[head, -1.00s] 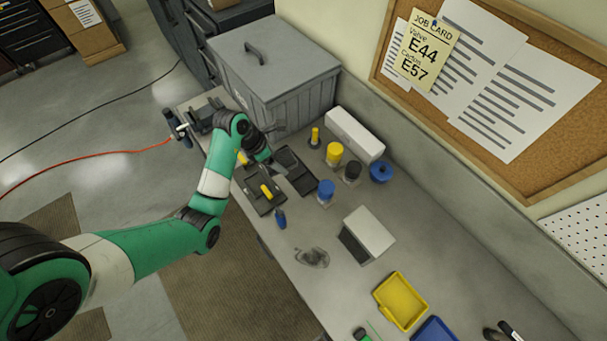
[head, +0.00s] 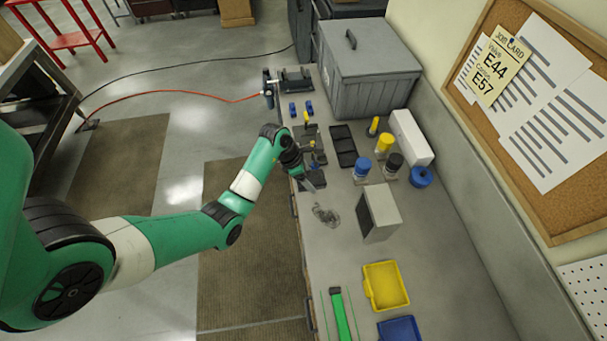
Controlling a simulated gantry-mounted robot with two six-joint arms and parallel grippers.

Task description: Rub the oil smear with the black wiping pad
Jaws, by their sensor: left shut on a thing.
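The oil smear (head: 326,214) is a dark, glossy patch on the grey bench top, left of a pale box. My left gripper (head: 311,184) is low over the bench, just behind the smear in the head view and apart from it. Its jaws are shut on a small dark thing, which looks like the black wiping pad; the gripper and distance hide most of it. I cannot tell whether it touches the bench. My right gripper is not in view.
A pale box (head: 379,212) stands close right of the smear. A black tray (head: 343,146), blue-capped container (head: 362,167) and blue ring (head: 421,176) are farther back. Yellow (head: 386,285) and blue (head: 399,330) bins and a green strip (head: 342,315) lie nearer; bench between is clear.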

